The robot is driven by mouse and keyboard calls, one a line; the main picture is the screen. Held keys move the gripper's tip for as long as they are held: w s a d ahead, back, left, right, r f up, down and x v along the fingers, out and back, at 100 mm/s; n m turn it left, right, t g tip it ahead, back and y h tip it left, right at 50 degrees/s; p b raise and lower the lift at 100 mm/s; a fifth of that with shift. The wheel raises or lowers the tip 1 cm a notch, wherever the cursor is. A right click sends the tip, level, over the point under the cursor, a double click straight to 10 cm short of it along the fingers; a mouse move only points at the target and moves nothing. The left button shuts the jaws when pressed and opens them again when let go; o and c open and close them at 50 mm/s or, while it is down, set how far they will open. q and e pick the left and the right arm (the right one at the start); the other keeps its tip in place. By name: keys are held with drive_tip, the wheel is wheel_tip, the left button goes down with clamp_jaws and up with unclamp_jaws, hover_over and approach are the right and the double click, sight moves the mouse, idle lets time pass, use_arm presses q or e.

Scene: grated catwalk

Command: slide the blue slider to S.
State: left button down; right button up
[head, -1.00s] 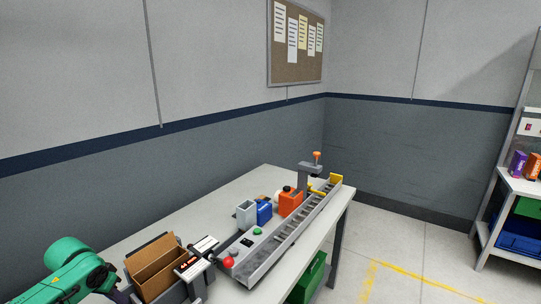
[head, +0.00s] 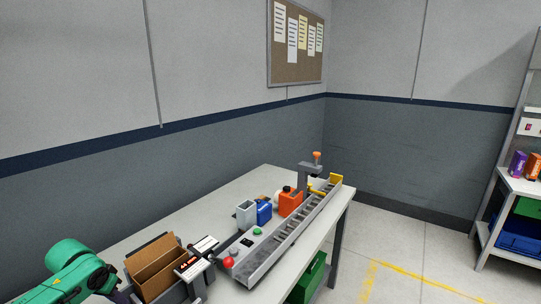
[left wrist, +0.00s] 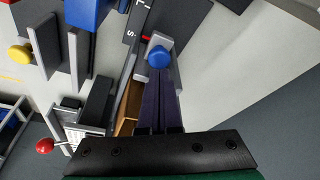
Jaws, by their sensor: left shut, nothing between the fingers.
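In the left wrist view, a round blue knob (left wrist: 158,57), which looks like the blue slider, sits on a grey mount on a dark panel. In the head view only my green left arm and a bit of the wrist show at lower left; the slider is not discernible there. My right gripper is out of view.
The table (head: 215,213) carries an open cardboard box (head: 152,262), a long grey conveyor (head: 262,258), an orange container (head: 290,203) and a blue container (head: 264,211). In the left wrist view, a yellow knob (left wrist: 20,54) and a red ball (left wrist: 44,146) lie left of my gripper.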

use_arm(q)
drive_tip(key=shift+f, duration=0.9)
drive_tip(key=shift+w+d+f+p, duration=0.15)
drive_tip(key=shift+w+d+p, duration=0.1)
drive_tip(key=shift+d+p, duration=0.15)
idle(0.4)
drive_tip(key=r+p, duration=0.6)
drive_tip(key=p, duration=0.1)
drive_tip(key=shift+w+r, duration=0.2)
drive_tip(key=shift+r, duration=0.05)
drive_tip(key=shift+f, duration=0.15)
